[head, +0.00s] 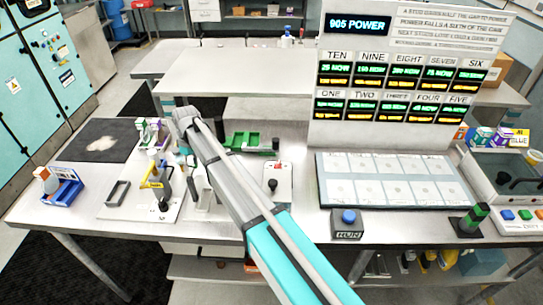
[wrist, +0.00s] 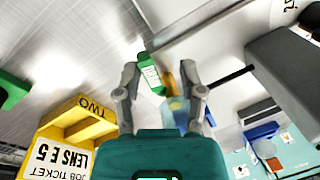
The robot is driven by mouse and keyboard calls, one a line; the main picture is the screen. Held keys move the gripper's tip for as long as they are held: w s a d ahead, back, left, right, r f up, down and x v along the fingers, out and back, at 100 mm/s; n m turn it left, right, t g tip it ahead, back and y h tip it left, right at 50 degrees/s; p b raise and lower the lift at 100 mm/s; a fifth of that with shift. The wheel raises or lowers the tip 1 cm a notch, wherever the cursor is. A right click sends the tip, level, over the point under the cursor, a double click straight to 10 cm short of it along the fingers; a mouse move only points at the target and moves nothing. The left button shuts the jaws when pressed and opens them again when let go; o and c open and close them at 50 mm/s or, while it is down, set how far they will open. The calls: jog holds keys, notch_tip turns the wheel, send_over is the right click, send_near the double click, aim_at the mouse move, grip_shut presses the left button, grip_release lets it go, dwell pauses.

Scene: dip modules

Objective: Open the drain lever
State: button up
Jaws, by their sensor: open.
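My gripper (wrist: 160,78) is open, its two fingers apart in the wrist view. A small green object (wrist: 150,72) and a blurred orange and blue object (wrist: 175,108) show between and beyond the fingers; I see no grip on either. In the head view my gripper is low over the left part of the bench, mostly hidden by my arm. No lever is labelled as the drain lever. A thin black rod (wrist: 232,77) sticks out of a grey block right of the fingers. Black knobs stand on white plates left (head: 163,205) and right (head: 272,185) of my arm.
A yellow ticket holder (wrist: 85,120) stands close on the left in the wrist view. In the head view, a green tray (head: 243,141) lies behind my arm, a blue holder (head: 65,190) stands at far left, and a sign board (head: 345,132) and sample panel (head: 325,185) stand right.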

jog(key=m, duration=0.1)
jog(key=s+m, duration=0.1)
jog(key=m, duration=0.1)
jog(key=shift+s+a, duration=0.1)
jog(key=shift+a, duration=0.05)
jog(key=shift+r+p, duration=0.45)
notch_tip(320, 180, up, 13)
jog(key=w+d+p, duration=0.2)
jog(key=p, duration=1.1)
jog(key=s+d+f+m+b, duration=0.1)
jog(key=s+d, duration=0.1)
jog(key=d, duration=0.7)
jog(key=s+d+f+m+b, duration=0.1)
jog(key=s+d+m, duration=0.1)
jog(key=d, duration=0.7)
jog(key=s+d+f+m+t+b, duration=0.1)
jog(key=s+d, duration=0.3)
jog(key=d, duration=0.5)
jog(key=shift+f+m+b, duration=0.5)
jog(key=shift+f+m, duration=0.1)
jog(key=shift+s, duration=0.1)
